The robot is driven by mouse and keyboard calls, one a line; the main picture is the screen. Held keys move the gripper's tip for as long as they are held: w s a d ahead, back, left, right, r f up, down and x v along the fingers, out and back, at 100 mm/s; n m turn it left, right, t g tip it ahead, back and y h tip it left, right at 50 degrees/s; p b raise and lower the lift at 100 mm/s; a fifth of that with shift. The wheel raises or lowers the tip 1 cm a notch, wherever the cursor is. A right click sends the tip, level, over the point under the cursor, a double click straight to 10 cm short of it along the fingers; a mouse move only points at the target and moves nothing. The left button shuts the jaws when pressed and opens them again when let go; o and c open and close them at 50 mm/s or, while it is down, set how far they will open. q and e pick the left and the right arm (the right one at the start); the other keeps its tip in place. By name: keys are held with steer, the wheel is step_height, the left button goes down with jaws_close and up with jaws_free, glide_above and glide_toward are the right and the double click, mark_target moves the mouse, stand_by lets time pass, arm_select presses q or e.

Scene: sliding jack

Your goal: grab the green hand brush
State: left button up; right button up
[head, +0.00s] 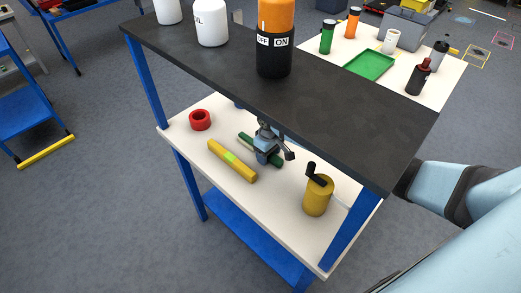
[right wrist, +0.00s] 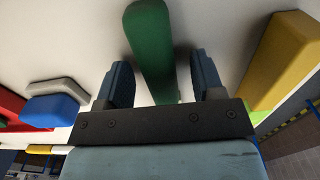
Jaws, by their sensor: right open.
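The green hand brush (head: 246,140) lies on the white lower shelf of the blue-legged bench, under the dark top. In the head view my right gripper (head: 264,150) covers its middle. In the right wrist view the green bar of the brush (right wrist: 150,40) runs between the two fingers of my open right gripper (right wrist: 157,78). A gap shows on each side, so the fingers are not closed on it. How deep the fingers reach around it is hard to tell. My left gripper is not in view.
On the same shelf, a yellow bar with a light green band (head: 232,161) lies left of the gripper. A red ring (head: 200,120) is at the far left, a yellow cylinder with a black crank (head: 317,196) at right. The dark top (head: 340,120) hangs close above.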

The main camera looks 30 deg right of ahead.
steer(key=shift+c, duration=0.3)
steer(key=c, duration=1)
steer(key=shift+r, duration=0.1)
